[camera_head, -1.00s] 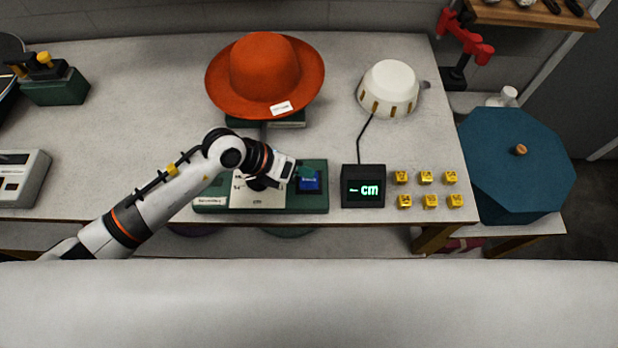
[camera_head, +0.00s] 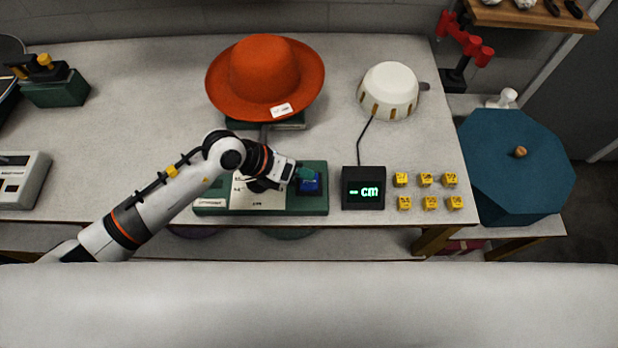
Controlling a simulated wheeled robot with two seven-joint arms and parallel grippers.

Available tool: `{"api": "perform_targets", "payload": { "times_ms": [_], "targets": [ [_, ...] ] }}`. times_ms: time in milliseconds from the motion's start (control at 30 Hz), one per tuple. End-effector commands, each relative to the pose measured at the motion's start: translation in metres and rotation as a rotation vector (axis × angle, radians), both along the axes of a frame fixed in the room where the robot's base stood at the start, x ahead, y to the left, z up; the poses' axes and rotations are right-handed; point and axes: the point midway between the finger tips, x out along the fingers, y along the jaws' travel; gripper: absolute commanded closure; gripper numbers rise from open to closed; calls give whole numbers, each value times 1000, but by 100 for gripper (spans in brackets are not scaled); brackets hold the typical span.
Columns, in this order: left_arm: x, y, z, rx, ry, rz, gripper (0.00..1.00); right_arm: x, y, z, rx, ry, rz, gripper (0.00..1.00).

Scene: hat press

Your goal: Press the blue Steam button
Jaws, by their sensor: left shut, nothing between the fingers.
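The blue Steam button (camera_head: 310,186) sits at the right end of a green control panel (camera_head: 320,206) near the table's front edge. My left gripper (camera_head: 306,174) is shut and empty. Its tip is over the far edge of the button and hides part of it. I cannot tell whether the tip touches the button. My left wrist and forearm hide the middle of the panel and part of its white plate. My right gripper is not in view.
An orange hat (camera_head: 265,75) sits on a green base behind the panel. A black display (camera_head: 363,188) reading "- cm" stands right of the panel, with several yellow cubes (camera_head: 425,180) beyond it. A white dome (camera_head: 389,88) stands behind. The table's left middle is clear.

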Motion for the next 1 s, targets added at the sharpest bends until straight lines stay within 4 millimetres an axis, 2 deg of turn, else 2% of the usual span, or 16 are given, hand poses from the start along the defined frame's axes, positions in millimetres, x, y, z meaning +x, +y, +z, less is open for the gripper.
{"api": "perform_targets", "payload": {
  "times_ms": [733,1000],
  "targets": [
    [0,0,0,0,0,0,100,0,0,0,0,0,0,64],
    [0,0,-9,0,0,0,100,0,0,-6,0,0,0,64]
  ]
}}
